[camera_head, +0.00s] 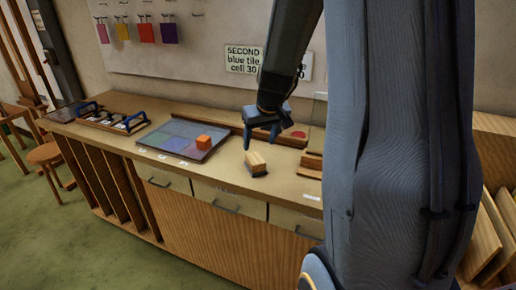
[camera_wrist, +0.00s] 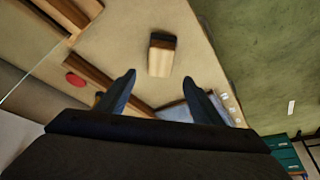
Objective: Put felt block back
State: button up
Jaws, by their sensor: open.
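The felt block (camera_head: 256,164), light wood with a dark felt layer, lies on the wooden bench top near its front edge. In the wrist view the felt block (camera_wrist: 160,58) lies beyond my fingertips, with its dark side away from them. My gripper (camera_head: 262,138) hangs above and slightly behind the block, apart from it. Its two fingers also show spread in the wrist view (camera_wrist: 158,78), with nothing between them.
A panel of coloured tiles (camera_head: 180,138) carries an orange cube (camera_head: 204,142) left of the block. A wooden ledge and red disc (camera_wrist: 75,79) lie behind. Bare bench surrounds the block.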

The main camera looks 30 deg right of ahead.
jog(key=s+a+f+n+g, duration=0.1)
jog(key=s+a+f+g, duration=0.2)
jog(key=s+a, duration=1.3)
jog(key=shift+s+a+y, duration=0.3)
jog(key=shift+s+a, duration=0.05)
jog(key=shift+s, duration=0.9)
jog(key=shift+f+b, duration=0.3)
